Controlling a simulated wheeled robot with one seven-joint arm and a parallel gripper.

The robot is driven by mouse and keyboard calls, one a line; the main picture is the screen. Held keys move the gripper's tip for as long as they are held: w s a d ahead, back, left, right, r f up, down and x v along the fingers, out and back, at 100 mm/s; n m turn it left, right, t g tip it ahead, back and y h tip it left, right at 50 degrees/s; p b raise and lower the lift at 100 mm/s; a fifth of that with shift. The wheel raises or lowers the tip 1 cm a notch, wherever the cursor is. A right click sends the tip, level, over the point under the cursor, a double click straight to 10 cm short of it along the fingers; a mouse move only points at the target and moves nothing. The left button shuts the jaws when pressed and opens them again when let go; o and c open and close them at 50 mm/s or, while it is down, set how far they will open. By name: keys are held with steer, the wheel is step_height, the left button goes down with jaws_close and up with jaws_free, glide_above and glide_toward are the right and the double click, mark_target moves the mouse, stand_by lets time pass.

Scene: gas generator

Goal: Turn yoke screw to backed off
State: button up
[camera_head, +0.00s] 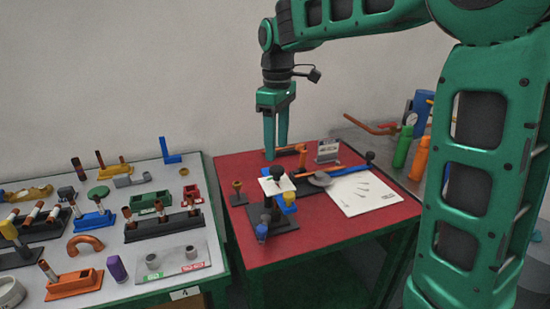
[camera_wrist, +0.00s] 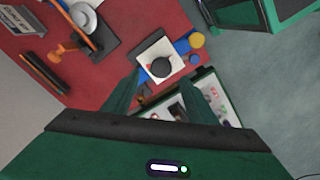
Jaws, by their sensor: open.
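A black round knob (camera_head: 277,171) sits on top of a white square plate (camera_head: 264,186) on a small dark stand (camera_head: 280,217) at the front of the red table; it looks like the yoke screw. In the wrist view the knob (camera_wrist: 160,67) and the white plate (camera_wrist: 150,50) lie just past my fingertips, roughly between them. My gripper (camera_head: 276,153) points down with its fingers apart and empty. It is above and apart from the knob. The knob's thread and whatever lies below the plate are hidden.
Blue and yellow parts (camera_head: 289,199) flank the stand. A crowded parts table (camera_head: 215,262) is at left, gas cylinders (camera_head: 403,147) at right.

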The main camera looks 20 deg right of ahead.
mark_target(276, 168)
step_height(276, 168, up, 5)
steer(key=shift+f, duration=0.15)
stand_by(0.4)
steer(key=s+d+f+m, duration=0.3)
steer(key=s+d+m, duration=0.1)
steer(key=s+d, duration=0.3)
steer(key=s+d+f+m, duration=0.35)
steer(key=s+d, duration=0.25)
steer(key=s, duration=0.2)
steer(key=s+d+f+m, duration=0.2)
steer(key=s+f+m, duration=0.2)
steer(key=s, duration=0.4)
steer(key=s+d+f+m, duration=0.2)
steer(key=s+f+m, duration=0.2)
steer(key=s, duration=0.4)
steer(key=shift+s+d+f, duration=0.3)
steer(key=shift+f, duration=0.45)
